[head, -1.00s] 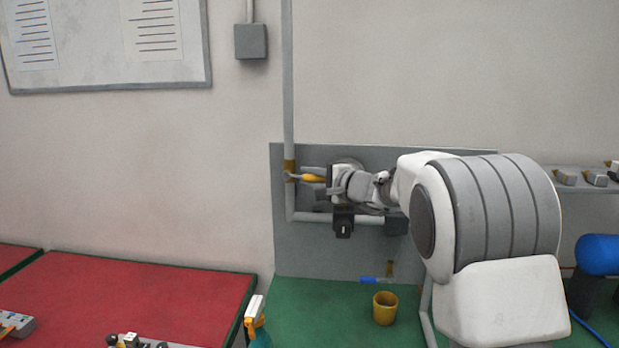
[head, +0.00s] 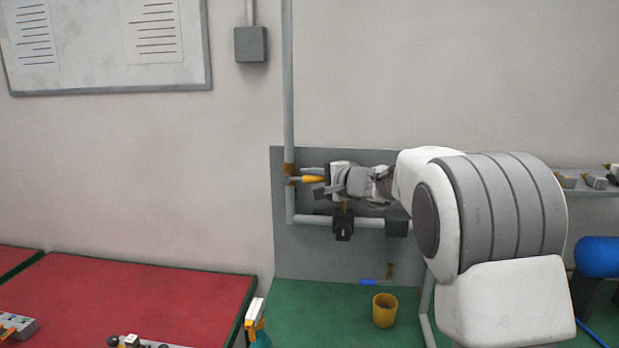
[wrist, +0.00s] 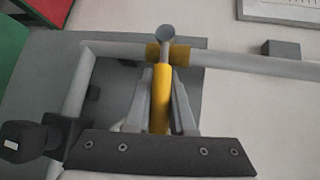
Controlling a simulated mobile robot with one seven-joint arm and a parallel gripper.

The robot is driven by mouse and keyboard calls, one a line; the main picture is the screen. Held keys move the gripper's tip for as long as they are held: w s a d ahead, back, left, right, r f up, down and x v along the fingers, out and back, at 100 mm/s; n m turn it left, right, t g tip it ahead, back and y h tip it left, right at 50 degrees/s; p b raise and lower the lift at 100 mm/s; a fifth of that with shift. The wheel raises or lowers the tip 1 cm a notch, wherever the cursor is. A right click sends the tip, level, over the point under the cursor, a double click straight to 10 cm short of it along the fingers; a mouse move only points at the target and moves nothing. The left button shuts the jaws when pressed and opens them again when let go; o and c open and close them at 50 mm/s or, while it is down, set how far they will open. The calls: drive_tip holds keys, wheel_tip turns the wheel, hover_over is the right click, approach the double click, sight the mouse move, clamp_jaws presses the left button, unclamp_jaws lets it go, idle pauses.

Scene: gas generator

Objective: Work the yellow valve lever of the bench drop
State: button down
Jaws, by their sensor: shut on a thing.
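The yellow valve lever (head: 313,179) sticks out sideways to the right from a brass valve body (head: 290,172) on the vertical grey pipe (head: 289,90). My gripper (head: 325,183) is at the lever's free end. In the wrist view the lever (wrist: 162,92) runs between the two fingers of my gripper (wrist: 161,88), which are shut on it. The round end of the valve stem (wrist: 164,34) lies beyond the fingertips. The lever's near end is hidden by the gripper's dark palm.
A horizontal pipe (head: 318,219) with black fittings (head: 344,228) runs just below my gripper, before the grey back panel (head: 300,255). A yellow cup (head: 384,310) and a blue-handled tool (head: 372,282) are on the green bench (head: 310,310). A red bench (head: 130,295) is at left.

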drive_tip(key=r+n+h+p, duration=0.1)
drive_tip(key=p, duration=0.2)
drive_tip(key=r+n+g+h+p, duration=0.1)
drive_tip(key=h+p, duration=0.1)
drive_tip(key=p, duration=0.1)
drive_tip(key=shift+a+r, duration=0.2)
drive_tip(key=shift+r, duration=0.05)
drive_tip(key=shift+n+p, duration=0.3)
drive_tip(key=shift+f, duration=0.1)
drive_tip(key=c, duration=0.8)
unclamp_jaws()
drive_tip(key=shift+o, duration=0.2)
drive_tip(key=b+v, duration=0.3)
drive_tip(key=v, duration=1.4)
drive_tip(key=shift+r, duration=0.45)
